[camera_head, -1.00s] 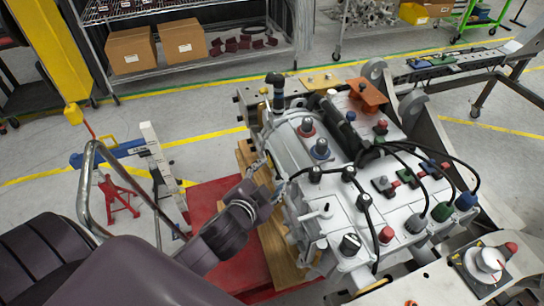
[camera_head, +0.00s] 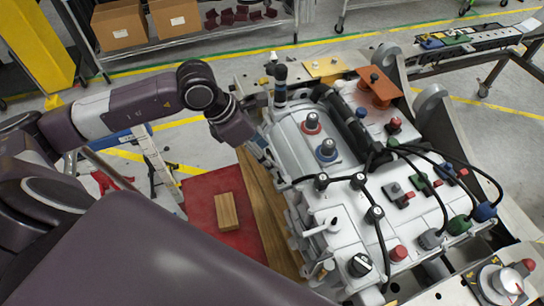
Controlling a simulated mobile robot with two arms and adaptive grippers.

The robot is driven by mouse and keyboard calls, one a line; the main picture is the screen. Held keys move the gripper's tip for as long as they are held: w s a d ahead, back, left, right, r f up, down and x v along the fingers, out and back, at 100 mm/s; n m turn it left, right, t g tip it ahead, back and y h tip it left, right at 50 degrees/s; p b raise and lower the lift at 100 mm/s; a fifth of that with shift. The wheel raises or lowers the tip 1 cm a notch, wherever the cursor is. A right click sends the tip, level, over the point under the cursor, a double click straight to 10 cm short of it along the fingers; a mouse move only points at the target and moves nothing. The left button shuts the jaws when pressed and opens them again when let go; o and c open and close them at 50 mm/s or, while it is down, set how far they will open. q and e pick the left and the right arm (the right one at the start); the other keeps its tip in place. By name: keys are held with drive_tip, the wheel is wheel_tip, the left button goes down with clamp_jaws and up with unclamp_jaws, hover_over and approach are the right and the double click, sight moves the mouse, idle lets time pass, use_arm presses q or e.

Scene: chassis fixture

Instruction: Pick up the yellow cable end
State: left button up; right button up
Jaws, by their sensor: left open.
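The grey-white chassis unit (camera_head: 345,205) fills the middle right, with several black cables running over it. The cable ends at its right edge are grey (camera_head: 430,239), green (camera_head: 460,225) and blue (camera_head: 485,211). I cannot clearly make out a yellow cable end; a small yellowish piece (camera_head: 326,267) sits low on the unit's near left side, too small to identify. My left gripper (camera_head: 263,152) is open at the unit's left side, pointing down and right, with its tips partly lost against the metal. I cannot tell if it touches the unit. My right gripper is out of view.
Red and blue capped knobs stand on the unit, with an orange bracket (camera_head: 375,87) behind. A wooden block (camera_head: 227,211) lies on the red surface (camera_head: 200,190) to the left. A panel with a dial (camera_head: 507,282) is at lower right. Shelving with cardboard boxes stands behind.

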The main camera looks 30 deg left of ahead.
use_arm(q)
wheel_tip(320, 180, down, 7)
drive_tip(key=w+a+y+p, duration=0.1)
drive_tip(key=w+p, duration=0.2)
drive_tip(key=shift+f, duration=0.15)
drive_tip(key=c, duration=1.1)
